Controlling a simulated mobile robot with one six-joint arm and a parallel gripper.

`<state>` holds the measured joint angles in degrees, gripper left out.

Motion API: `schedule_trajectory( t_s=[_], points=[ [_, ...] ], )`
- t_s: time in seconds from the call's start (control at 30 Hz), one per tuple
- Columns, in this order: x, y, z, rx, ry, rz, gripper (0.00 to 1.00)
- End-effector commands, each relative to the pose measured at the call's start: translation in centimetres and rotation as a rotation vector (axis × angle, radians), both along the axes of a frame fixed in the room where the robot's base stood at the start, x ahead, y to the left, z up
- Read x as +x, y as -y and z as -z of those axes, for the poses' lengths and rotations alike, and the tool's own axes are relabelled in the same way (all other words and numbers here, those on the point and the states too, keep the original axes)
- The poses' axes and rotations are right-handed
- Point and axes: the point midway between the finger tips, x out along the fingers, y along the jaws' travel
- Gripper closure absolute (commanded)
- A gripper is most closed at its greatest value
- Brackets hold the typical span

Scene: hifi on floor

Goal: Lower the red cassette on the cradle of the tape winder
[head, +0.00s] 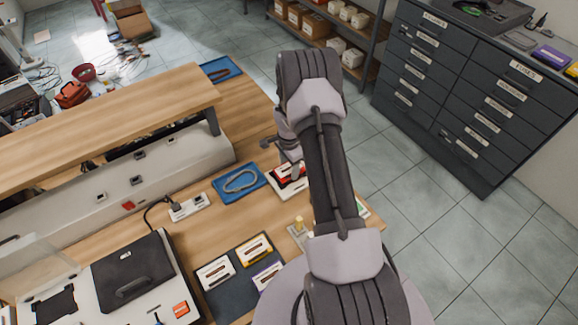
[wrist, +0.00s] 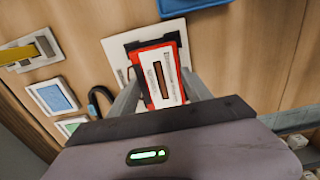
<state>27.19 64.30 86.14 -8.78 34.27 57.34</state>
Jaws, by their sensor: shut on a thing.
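The red cassette (wrist: 167,43) has a red rim, a white label and a dark slot. In the wrist view it lies between the two fingers of my gripper (wrist: 161,88), which is shut on it. Below the cassette is a pale plate (wrist: 113,52), which looks like the tape winder. The cassette covers part of it, and I cannot make out the cradle or whether the two touch. In the head view my gripper (head: 292,164) is over the right part of the bench, and the red cassette (head: 282,172) shows partly behind my arm.
A blue tray (head: 258,184) with a looped cable lies left of the cassette. A dark mat (head: 215,295) with several cassettes lies nearer, beside a black machine (head: 130,275). In the wrist view, a plate with a yellow part (wrist: 45,46) and a blue-faced box (wrist: 55,97) stand left.

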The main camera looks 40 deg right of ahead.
Motion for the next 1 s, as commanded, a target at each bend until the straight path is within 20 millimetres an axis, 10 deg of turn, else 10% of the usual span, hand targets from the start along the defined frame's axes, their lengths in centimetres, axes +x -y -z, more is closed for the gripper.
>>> schedule_trajectory(
  t_s=[1.0],
  points=[
    [0.0,0.0,1.1,0.0,0.0,0.0,0.83]
  ],
)
